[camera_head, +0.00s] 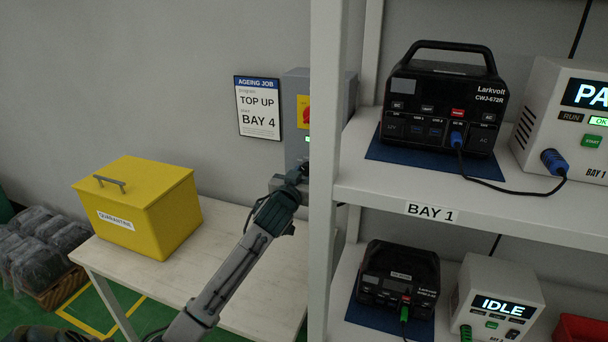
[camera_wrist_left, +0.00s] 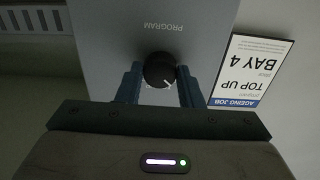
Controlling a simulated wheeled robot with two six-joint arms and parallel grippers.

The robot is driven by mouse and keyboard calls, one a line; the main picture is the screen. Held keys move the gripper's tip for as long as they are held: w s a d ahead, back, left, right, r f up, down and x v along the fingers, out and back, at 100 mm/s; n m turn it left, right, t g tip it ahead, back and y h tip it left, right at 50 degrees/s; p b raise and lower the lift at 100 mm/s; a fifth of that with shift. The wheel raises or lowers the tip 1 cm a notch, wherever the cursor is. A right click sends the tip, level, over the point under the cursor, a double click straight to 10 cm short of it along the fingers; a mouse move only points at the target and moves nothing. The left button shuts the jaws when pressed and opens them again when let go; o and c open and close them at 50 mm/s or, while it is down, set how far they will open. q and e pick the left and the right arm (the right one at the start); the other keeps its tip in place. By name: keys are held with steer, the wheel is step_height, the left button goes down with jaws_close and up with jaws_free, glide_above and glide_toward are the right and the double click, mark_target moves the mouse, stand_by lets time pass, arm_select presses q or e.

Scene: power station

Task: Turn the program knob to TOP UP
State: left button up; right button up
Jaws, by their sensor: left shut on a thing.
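The black round program knob (camera_wrist_left: 159,70) sits on a grey panel (camera_wrist_left: 150,25) under the upside-down word PROGRAM in the left wrist view. My left gripper (camera_wrist_left: 160,84) is shut on the knob, with one blue finger on each side. A light pointer mark shows on the knob's face, but its setting labels cannot be read. In the head view my left gripper (camera_head: 296,174) reaches the grey control box (camera_head: 297,85) on the wall, and the shelf post hides part of the box. The knob is hidden there.
An AGEING JOB sign (camera_head: 258,108) reads TOP UP, BAY 4. A yellow quarantine box (camera_head: 150,215) stands on a pale table (camera_head: 170,277). A white shelf post (camera_head: 324,200) stands close right of my left arm. Shelves hold black power stations (camera_head: 443,100) and white testers (camera_head: 545,105).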

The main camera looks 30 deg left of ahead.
arm_select(q)
steer(key=shift+r+m+p, duration=0.1)
steer(key=shift+m+p, duration=0.45)
steer(key=shift+m, duration=0.15)
steer(key=m+p, duration=0.2)
steer(key=m, duration=0.1)
steer(key=m+p, duration=0.3)
steer(key=shift+m, duration=0.4)
steer(key=shift+m+p, duration=0.35)
steer(key=shift+m, duration=0.35)
steer(key=o, duration=1)
steer(key=shift+c, duration=0.2)
